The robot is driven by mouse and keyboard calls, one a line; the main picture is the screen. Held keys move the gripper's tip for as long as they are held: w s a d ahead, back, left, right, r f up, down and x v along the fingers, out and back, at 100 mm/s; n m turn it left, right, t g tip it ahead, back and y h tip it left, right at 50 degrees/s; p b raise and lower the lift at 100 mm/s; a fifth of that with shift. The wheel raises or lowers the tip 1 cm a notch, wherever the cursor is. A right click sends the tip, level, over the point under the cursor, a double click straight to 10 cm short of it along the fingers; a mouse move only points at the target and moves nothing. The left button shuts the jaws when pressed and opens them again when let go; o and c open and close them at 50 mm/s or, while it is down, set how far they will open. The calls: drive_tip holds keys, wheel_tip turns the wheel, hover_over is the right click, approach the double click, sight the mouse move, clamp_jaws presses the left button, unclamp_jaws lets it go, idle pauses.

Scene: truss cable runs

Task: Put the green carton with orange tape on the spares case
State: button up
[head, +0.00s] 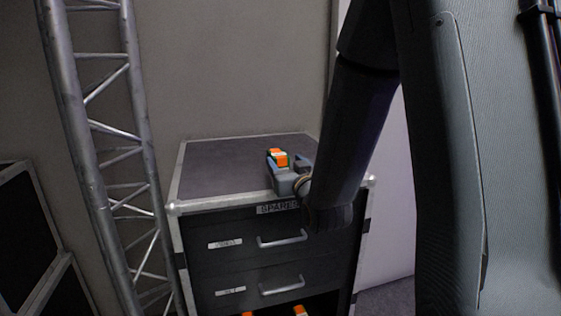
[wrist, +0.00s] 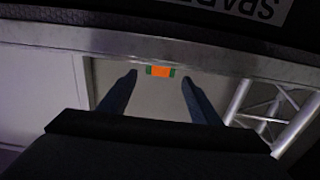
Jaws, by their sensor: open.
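In the wrist view the fingers (wrist: 158,77) are spread open, and the carton (wrist: 160,71) shows between the fingertips with a gap on each side. The case's label (wrist: 245,8) appears upside down in that view.
The case has two drawers with handles (head: 282,239) and an open bay below holding orange-marked items (head: 299,310). A metal truss (head: 75,130) stands left of the case, with a dark framed case (head: 22,235) at far left. A wall rises behind. Most of the case top is clear.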

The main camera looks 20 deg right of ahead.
drive_tip(key=shift+s+p, duration=1.05)
drive_tip(key=shift+s, duration=0.8)
